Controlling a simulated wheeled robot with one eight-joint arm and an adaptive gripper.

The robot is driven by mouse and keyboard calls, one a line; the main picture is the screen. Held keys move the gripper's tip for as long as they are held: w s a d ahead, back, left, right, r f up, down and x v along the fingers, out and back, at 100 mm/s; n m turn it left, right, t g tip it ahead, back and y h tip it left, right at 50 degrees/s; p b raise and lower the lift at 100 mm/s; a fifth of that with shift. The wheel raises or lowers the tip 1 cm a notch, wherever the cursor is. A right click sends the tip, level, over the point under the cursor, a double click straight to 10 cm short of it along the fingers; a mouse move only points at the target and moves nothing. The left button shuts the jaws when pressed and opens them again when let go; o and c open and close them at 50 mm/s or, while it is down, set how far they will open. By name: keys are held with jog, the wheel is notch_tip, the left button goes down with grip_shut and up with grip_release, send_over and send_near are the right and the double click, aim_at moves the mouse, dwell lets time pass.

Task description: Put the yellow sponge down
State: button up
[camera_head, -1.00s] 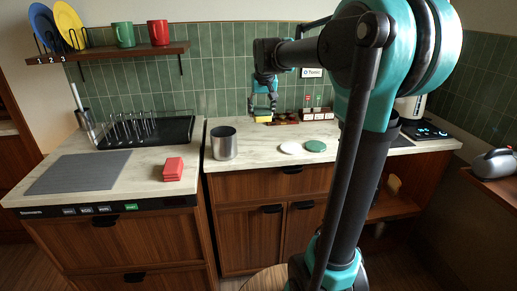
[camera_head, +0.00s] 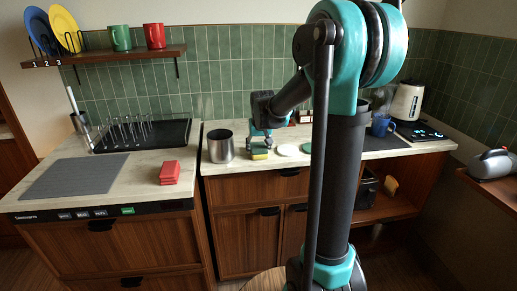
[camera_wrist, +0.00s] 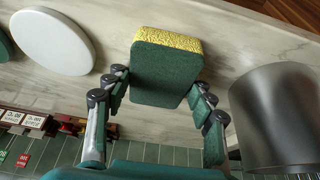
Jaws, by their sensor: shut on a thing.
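The yellow sponge (camera_head: 259,154) has a dark green scouring side. In the wrist view the sponge (camera_wrist: 166,75) sits between my fingers, green face towards the camera and yellow edge away. My gripper (camera_head: 261,144) is shut on it, low over the counter beside the metal canister. In the wrist view the fingers of my gripper (camera_wrist: 160,92) flank the sponge on both sides. The head view shows the sponge at or very near the countertop (camera_head: 240,168); I cannot tell whether it touches.
The metal canister (camera_head: 221,147) stands close left of my gripper; it also shows in the wrist view (camera_wrist: 275,115). A white disc (camera_head: 288,150) lies close to the right. A red block stack (camera_head: 170,172) is on the left counter. Free counter lies in front.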

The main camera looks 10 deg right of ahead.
jog(key=o, duration=0.9)
jog(key=shift+f, duration=0.1)
jog(key=v, duration=1.2)
jog(key=s+d+f, duration=0.1)
jog(key=s+f, duration=0.6)
jog(key=s, duration=0.1)
jog(key=s+d+f, duration=0.1)
jog(key=s+f, duration=0.6)
jog(key=s, duration=0.2)
jog(key=s+d+f, duration=0.2)
jog(key=s+f, duration=0.5)
jog(key=s, duration=0.1)
jog(key=shift+s+f, duration=0.15)
jog(key=shift+s, duration=0.1)
